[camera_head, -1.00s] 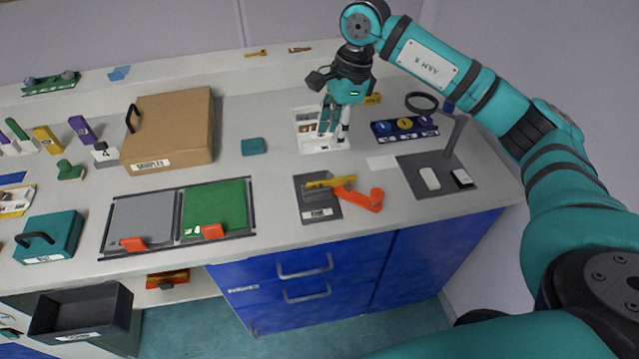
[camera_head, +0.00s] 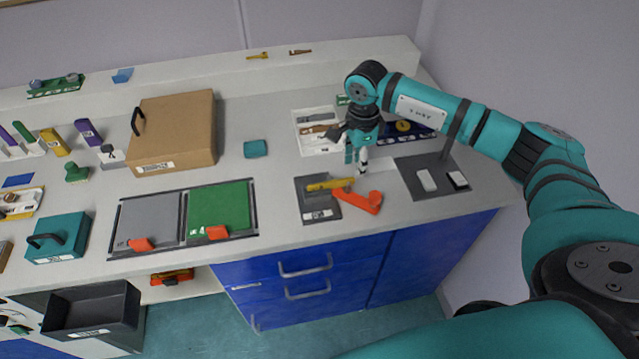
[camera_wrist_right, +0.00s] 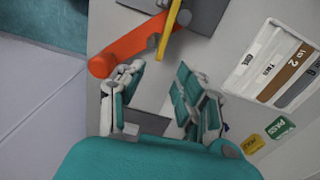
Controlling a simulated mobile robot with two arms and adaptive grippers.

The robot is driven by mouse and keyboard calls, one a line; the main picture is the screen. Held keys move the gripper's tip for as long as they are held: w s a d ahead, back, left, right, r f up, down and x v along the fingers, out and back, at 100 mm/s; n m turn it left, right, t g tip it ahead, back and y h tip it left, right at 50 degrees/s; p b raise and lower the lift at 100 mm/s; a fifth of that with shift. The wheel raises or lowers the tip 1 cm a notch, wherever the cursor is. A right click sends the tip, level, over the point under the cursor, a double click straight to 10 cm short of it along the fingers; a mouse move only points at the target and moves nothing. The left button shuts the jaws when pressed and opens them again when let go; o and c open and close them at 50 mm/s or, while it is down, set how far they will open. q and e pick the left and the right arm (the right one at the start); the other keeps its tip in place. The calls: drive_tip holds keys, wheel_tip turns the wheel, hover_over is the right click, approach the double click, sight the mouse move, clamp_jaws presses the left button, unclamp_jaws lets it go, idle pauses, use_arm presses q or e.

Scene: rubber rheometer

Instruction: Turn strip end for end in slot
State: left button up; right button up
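A white slotted tray (camera_head: 310,145) holds a grey strip (camera_head: 317,118) and a brown strip (camera_head: 320,129). Both strips also show in the right wrist view, grey (camera_wrist_right: 308,88) and brown (camera_wrist_right: 292,78), lying flat in the tray. A yellow bar (camera_head: 328,184) lies across a dark plate (camera_head: 318,204) beside an orange lever (camera_head: 360,201). My right gripper (camera_head: 357,166) is over the bench between the tray and the lever. In the right wrist view its fingers (camera_wrist_right: 160,100) are apart, with nothing held between them. My left gripper is out of view.
A blue holder with round discs (camera_head: 404,127) stands behind my right gripper. A grey mat (camera_head: 440,175) with small blocks and a lamp-like stand lies to the right. A brown box (camera_head: 172,130) and a green panel (camera_head: 220,205) are to the left.

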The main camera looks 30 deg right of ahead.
sight(332, 185)
wheel_tip(332, 185, down, 4)
drive_tip(key=shift+s+a+f+p, duration=0.1)
drive_tip(key=shift+s+f+p, duration=0.1)
drive_tip(key=shift+p, duration=0.85)
drive_tip(key=shift+w+f, duration=0.1)
drive_tip(key=shift+f, duration=0.15)
clamp_jaws()
